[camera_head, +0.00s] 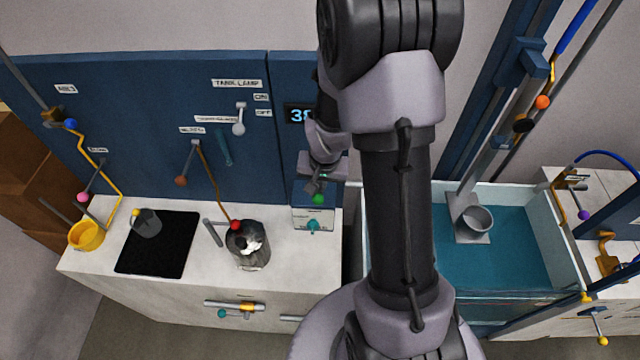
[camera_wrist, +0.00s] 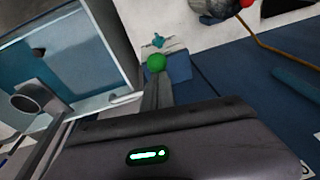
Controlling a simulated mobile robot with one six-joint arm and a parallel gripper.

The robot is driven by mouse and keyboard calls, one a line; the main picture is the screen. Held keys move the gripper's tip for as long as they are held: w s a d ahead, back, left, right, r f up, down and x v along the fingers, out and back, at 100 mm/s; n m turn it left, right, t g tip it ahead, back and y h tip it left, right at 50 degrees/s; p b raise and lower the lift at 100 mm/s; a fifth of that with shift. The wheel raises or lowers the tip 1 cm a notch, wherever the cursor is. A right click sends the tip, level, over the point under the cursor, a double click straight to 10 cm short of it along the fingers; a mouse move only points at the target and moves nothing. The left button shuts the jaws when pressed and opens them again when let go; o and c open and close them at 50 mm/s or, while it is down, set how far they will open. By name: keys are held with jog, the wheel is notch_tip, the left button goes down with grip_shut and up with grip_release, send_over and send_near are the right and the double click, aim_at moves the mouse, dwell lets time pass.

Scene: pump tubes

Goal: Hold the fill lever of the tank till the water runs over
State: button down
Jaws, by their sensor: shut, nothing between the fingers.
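The glass-walled tank (camera_head: 578,262) stands at the right and holds teal water, with its rim showing above the water; its left part is hidden behind my arm. It also shows in the wrist view (camera_wrist: 122,98). A green ball knob (camera_head: 318,199) sits at a small blue-and-white box beside the tank. My gripper (camera_head: 315,186) is shut and empty, its fingertips right at the green knob, which also shows in the wrist view (camera_wrist: 156,62). I cannot tell whether they touch. No readable label marks the knob as the fill lever.
A grey cup (camera_head: 475,220) stands on a bracket in the tank. A dark kettle-like pot (camera_head: 247,246), a black mat (camera_head: 157,258) and a yellow cup (camera_head: 86,235) are on the white counter. A blue panel (camera_head: 150,130) with levers rises behind. My arm hides the middle.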

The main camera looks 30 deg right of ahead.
aim_at(320, 203)
jog(key=f+b, duration=0.2)
jog(key=b, duration=0.1)
jog(key=f+b, duration=0.5)
jog(key=b, duration=0.1)
jog(key=shift+s+a+f+b, duration=0.15)
jog(key=shift+s+a+b, duration=0.05)
jog(key=shift+s+b, duration=0.15)
jog(key=shift+s+a+r, duration=0.1)
jog(key=shift+s+r, duration=0.15)
jog(key=shift+s, duration=0.05)
jog(key=shift+w, duration=0.1)
jog(key=shift+f, duration=0.2)
dwell(1.1)
dwell(1.5)
jog(key=r+p, duration=0.2)
jog(key=r, duration=0.1)
jog(key=r+p, duration=0.1)
jog(key=r, duration=0.1)
jog(key=shift+w+d+r+p, duration=0.2)
jog(key=shift+w+d+p, duration=0.05)
jog(key=shift+d+p, duration=0.15)
jog(key=s+a+r, duration=0.2)
jog(key=s+r, duration=0.3)
jog(key=r, duration=0.2)
jog(key=shift+a+r, duration=0.15)
jog(key=shift+a, duration=0.1)
